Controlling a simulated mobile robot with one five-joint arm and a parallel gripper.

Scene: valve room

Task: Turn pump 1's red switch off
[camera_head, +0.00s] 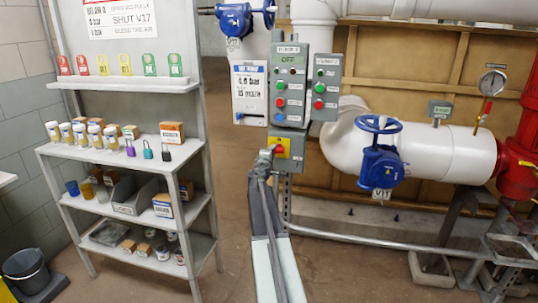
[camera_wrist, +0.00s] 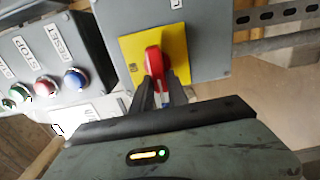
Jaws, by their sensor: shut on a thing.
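The red rotary switch (camera_wrist: 154,60) sits on a square yellow plate (camera_wrist: 178,58) on the front of a grey box (camera_wrist: 208,52). In the wrist view its handle points roughly up and down in the picture, across the plate's left part. My gripper (camera_wrist: 158,90) is shut on the handle, with its dark fingers on either side of the handle's lower part. In the head view the yellow plate (camera_head: 283,148) shows under the control boxes, with my gripper (camera_head: 270,158) at its left edge. My gripper hides part of the switch there.
A grey control box (camera_head: 288,85) with a green "OFF" display and several buttons is above the switch. A smaller button box (camera_head: 326,88) is beside it. A blue valve wheel (camera_head: 379,124) is to the right. A loaded shelf rack (camera_head: 205,215) stands left.

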